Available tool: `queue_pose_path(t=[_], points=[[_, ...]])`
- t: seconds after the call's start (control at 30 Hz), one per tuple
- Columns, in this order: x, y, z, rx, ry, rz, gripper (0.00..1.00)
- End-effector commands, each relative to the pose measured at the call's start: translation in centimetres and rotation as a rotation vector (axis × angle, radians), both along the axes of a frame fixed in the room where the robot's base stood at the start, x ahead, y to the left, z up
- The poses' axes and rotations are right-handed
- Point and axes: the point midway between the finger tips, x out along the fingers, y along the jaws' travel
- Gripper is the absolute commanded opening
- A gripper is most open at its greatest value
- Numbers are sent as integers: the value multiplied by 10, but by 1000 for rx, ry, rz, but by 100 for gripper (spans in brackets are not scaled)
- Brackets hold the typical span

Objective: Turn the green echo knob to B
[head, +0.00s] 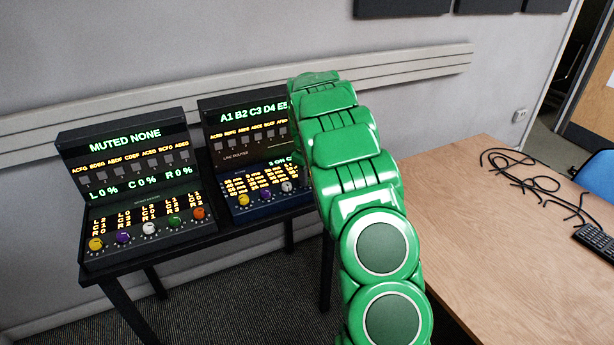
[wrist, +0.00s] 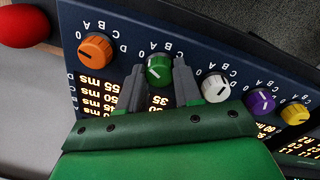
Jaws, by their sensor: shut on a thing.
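In the wrist view, the green knob (wrist: 158,71) sits on a dark blue panel (wrist: 215,50), with letters A to D around its far side. It has a white pointer mark, but I cannot tell which letter it lines up with. My gripper (wrist: 159,82) is shut on this knob, one grey finger on each side. In the head view, the blue panel (head: 262,202) is on the right-hand device. My green arm hides that panel's right part, with the green knob and my gripper.
On the same panel, an orange knob (wrist: 95,48) is left of the green one; white (wrist: 215,88), purple (wrist: 261,102) and yellow (wrist: 295,114) knobs are right. The left-hand device (head: 140,190) has another green knob (head: 174,222). A wooden table (head: 500,240) stands at right.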

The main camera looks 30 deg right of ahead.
Motion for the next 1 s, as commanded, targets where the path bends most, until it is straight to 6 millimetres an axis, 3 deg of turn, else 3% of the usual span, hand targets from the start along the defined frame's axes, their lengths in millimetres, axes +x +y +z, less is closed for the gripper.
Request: queue_pose_path(t=[1.0], points=[[1,2,0,0,1,-902,3]])
